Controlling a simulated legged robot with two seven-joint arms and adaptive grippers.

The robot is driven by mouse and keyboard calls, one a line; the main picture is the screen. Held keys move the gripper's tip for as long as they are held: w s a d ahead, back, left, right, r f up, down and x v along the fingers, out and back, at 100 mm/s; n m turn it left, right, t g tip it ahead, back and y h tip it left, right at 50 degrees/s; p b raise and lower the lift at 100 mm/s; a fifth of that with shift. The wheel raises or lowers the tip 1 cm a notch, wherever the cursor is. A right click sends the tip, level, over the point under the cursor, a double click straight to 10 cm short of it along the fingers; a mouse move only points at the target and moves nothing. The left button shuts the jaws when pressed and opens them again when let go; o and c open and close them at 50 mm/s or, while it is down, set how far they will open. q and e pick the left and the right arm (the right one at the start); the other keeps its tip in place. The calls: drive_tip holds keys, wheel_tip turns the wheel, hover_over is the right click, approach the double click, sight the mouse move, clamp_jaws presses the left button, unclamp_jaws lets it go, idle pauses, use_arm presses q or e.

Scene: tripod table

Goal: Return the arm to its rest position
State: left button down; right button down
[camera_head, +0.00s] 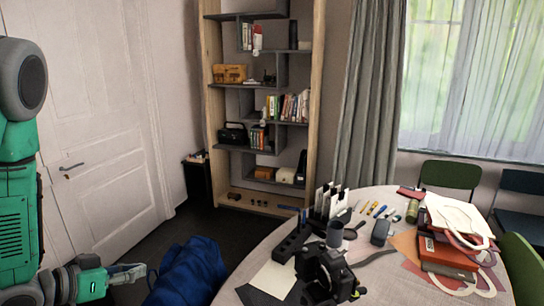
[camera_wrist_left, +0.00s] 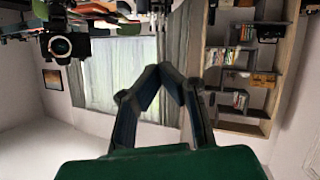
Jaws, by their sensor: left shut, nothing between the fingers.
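My left arm comes in at the left edge of the head view. My left gripper (camera_head: 138,272) is low there, left of the table and clear of it, in front of a blue cloth-like thing. In the left wrist view its two fingers lean together and meet at the tips (camera_wrist_left: 163,70), with nothing between them. My right gripper is in neither view.
A round table (camera_head: 262,290) at lower right holds a black device (camera_head: 325,272), pens and stacked books (camera_head: 448,250). A blue crumpled item (camera_head: 190,272) stands between gripper and table. A white door (camera_head: 100,120) and a bookshelf (camera_head: 315,100) are behind. Chairs (camera_head: 450,174) stand at right.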

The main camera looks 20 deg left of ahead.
use_arm(q)
drive_tip(key=s+d+f+n+g+y, duration=0.1)
drive_tip(key=s+d+f+g+y, duration=0.2)
drive_tip(key=f, duration=0.5)
drive_tip(key=s+d+f+g+y, duration=0.1)
drive_tip(key=s+d+f+g, duration=0.2)
drive_tip(key=s+d+f, duration=0.4)
drive_tip(key=s+d+f+n+g, duration=0.1)
drive_tip(key=s+d+f+g, duration=0.2)
drive_tip(key=s, duration=0.4)
drive_tip(key=s+d+f+g, duration=0.1)
drive_tip(key=s+f+g, duration=0.25)
drive_tip(key=s, duration=0.25)
wheel_tip(320, 180, down, 19)
drive_tip(key=w+m+y+b, duration=0.1)
drive_tip(key=b, duration=1.8)
drive_tip(key=shift+w+d+t, duration=0.3)
drive_tip(key=shift+d+t, duration=0.05)
drive_tip(key=shift+t, duration=0.1)
